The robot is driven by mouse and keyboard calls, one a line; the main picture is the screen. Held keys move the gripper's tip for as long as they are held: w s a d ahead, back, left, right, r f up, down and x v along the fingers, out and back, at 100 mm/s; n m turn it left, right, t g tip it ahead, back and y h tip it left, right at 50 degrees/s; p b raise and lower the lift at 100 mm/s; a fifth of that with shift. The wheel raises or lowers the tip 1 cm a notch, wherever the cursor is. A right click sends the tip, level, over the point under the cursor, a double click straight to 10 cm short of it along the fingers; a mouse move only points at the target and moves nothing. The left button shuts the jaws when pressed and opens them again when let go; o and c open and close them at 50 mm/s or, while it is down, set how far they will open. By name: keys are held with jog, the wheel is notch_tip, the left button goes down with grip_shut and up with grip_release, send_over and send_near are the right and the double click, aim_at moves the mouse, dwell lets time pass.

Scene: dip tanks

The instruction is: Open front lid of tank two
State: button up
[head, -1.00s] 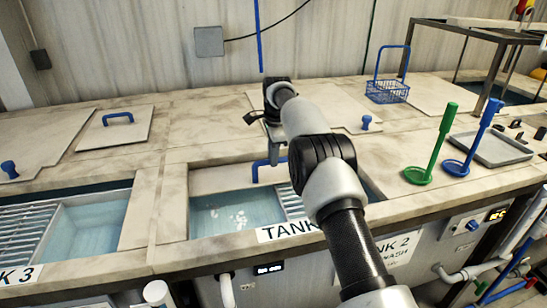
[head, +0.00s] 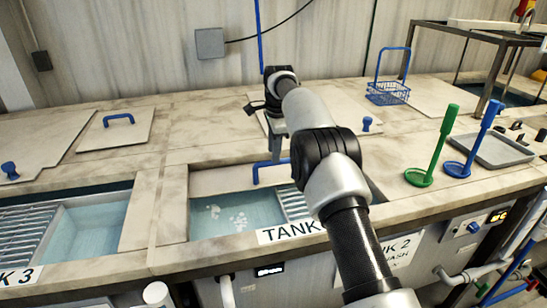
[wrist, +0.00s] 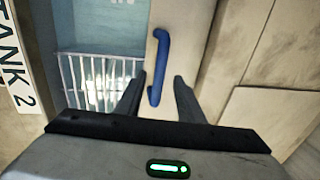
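The front lid of tank two (head: 222,182) is a pale panel with a blue bar handle (head: 256,174). It lies at the back of the tank opening, and water (head: 235,215) and part of a white rack show in front of it. In the wrist view the blue handle (wrist: 162,45) stands on the pale lid. My gripper (wrist: 157,80) has its fingers apart, one on each side of the handle's near end. I cannot tell whether they touch it. In the head view my gripper (head: 277,150) is above the handle, and my arm hides part of the lid's right side.
Tank three (head: 85,230) stands open at the left. A lid with a blue handle (head: 117,135) lies behind it. Green (head: 432,150) and blue (head: 475,145) long-handled tools, a grey tray (head: 497,150) and a blue basket (head: 388,92) stand to the right.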

notch_tip(320, 180, up, 8)
jog(key=s, duration=0.1)
jog(key=shift+s+d+r, duration=0.15)
jog(key=shift+s+d, duration=0.05)
jog(key=shift+s, duration=0.1)
jog(key=s+d+f+n+g+y+b, duration=0.1)
jog(key=s+d+f+n+y+b, duration=0.1)
jog(key=d+f+n+y+b, duration=0.3)
jog(key=s+d+f+n+g+y+b, duration=0.1)
jog(key=s+f+y+b, duration=0.1)
jog(key=s+f+y, duration=0.3)
jog(key=w+d+f+n+t+y+b, duration=0.1)
jog(key=w+d+f+t+y+b, duration=0.1)
jog(key=d+t+y+b, duration=0.45)
jog(key=w+a+f+h+p, duration=0.1)
jog(key=w+a, duration=0.1)
jog(key=a, duration=0.2)
jog(key=w+a+p, duration=0.1)
jog(key=w+a, duration=0.2)
jog(key=a, duration=0.1)
jog(key=w+a+f+t+h+p, duration=0.1)
jog(key=w+a, duration=0.2)
jog(key=a, duration=0.1)
jog(key=shift+f+h, duration=0.3)
jog(key=shift+h, duration=0.05)
jog(key=shift+c, duration=0.3)
grip_shut()
